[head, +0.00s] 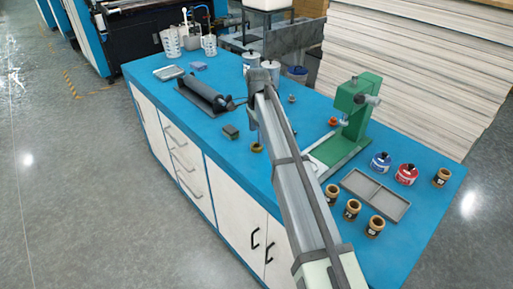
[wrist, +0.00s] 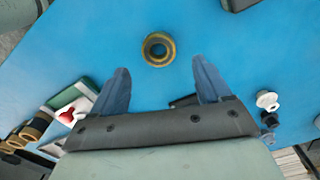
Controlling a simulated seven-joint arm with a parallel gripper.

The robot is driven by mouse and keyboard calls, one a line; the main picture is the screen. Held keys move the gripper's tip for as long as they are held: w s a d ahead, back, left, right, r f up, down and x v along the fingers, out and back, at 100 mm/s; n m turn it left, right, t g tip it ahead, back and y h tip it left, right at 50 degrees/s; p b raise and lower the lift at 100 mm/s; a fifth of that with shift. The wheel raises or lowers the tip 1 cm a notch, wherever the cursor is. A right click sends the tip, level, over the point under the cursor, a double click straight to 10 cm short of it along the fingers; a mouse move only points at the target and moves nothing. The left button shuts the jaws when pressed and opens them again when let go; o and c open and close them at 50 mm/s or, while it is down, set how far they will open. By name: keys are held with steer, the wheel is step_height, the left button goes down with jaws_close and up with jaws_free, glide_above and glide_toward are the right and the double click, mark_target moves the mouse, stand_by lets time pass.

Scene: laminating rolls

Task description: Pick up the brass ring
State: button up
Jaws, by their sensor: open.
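The brass ring (wrist: 159,49) lies flat on the blue bench top in the wrist view, at the upper middle. In the head view the ring (head: 257,148) is small and sits near the bench's front edge, just below the end of my arm. My gripper (wrist: 160,78) is open and empty in the wrist view. Its two dark fingers point toward the ring, which shows centred just beyond the fingertips. The fingers are apart from the ring. In the head view my arm hides part of the bench, and the fingers are hard to make out.
A green press (head: 350,125) stands right of my arm. A grey tray (head: 375,194), brown jars (head: 352,209) and blue and red pots are at right. Bench around the ring is clear.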

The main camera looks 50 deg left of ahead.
steer(key=shift+s+f, duration=0.15)
steer(key=shift+f, duration=1.15)
steer(key=shift+s+f, duration=0.1)
steer(key=shift+f, duration=1.2)
steer(key=shift+c, duration=0.2)
steer(key=c, duration=1.2)
